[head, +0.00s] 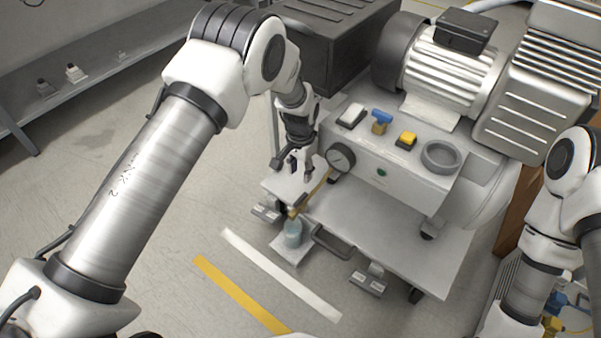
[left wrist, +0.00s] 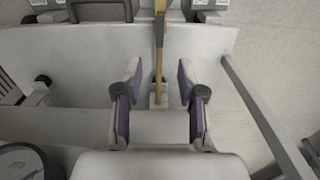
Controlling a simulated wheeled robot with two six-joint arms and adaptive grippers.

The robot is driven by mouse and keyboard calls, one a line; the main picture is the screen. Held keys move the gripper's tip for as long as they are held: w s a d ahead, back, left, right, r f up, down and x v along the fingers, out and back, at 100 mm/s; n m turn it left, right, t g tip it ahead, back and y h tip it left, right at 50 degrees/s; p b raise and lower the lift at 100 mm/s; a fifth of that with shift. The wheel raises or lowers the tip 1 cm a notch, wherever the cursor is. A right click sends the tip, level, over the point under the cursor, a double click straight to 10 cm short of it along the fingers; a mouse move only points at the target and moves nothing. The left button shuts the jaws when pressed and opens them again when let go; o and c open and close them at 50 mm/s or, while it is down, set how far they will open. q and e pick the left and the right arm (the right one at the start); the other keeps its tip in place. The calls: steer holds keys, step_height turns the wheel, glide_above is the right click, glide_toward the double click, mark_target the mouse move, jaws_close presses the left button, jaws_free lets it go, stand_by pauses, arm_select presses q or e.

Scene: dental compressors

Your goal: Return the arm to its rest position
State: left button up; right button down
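My left arm comes in from the left in the head view. Its gripper (head: 294,170) hangs in front of the compressor's panel (head: 385,160), left of the round gauge (head: 341,157). In the left wrist view the two fingers of this gripper (left wrist: 158,75) are spread apart with nothing between their tips. A yellow tube (head: 312,194) runs below it; it also shows in the left wrist view (left wrist: 159,45), beyond the fingers. My right arm (head: 545,235) shows at the right edge; its gripper is out of the picture.
The compressor's motor (head: 450,65) and dark box (head: 335,40) stand behind. The panel carries a blue valve (head: 381,116), a yellow button (head: 407,139) and a grey ring (head: 441,156). Floor at left is open, up to a shelf (head: 100,65).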

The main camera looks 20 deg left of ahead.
arm_select(q)
steer(key=s+a+f+n+g, duration=0.1)
steer(key=s+a+f+g, duration=0.15)
steer(key=s+f, duration=0.55)
steer(key=s+a+f+g, duration=0.1)
steer(key=s+a+f, duration=0.2)
steer(key=s, duration=0.9)
steer(key=s+a+n, duration=0.2)
steer(key=s+n, duration=0.1)
steer(key=s, duration=1.5)
step_height(320, 180, up, 35)
steer(key=w+t+p, duration=0.2)
steer(key=t+p, duration=0.1)
steer(key=p, duration=3.1)
steer(key=shift+w+d+n, duration=0.15)
steer(key=shift+w+n, duration=0.1)
steer(key=shift+n, duration=0.05)
steer(key=shift+r+t, duration=0.1)
steer(key=shift+t, duration=0.15)
